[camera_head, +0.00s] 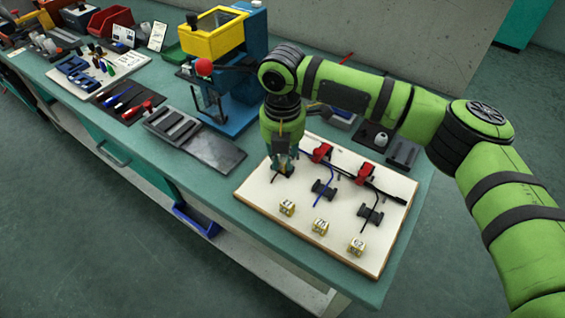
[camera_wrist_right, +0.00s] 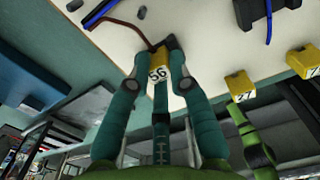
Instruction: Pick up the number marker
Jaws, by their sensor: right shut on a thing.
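In the head view the fingers mostly hide this marker. Three other yellow markers stand along the board's front: left (camera_head: 288,207), middle (camera_head: 320,226) and right (camera_head: 357,246). The left gripper is not in view.
Red clamps (camera_head: 321,152) and a dark rod lie across the back of the board, with black holders (camera_head: 324,189) and a blue wire in front. A blue and yellow press (camera_head: 213,36) stands left of my arm. A grey metal plate (camera_head: 212,153) lies left of the board.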

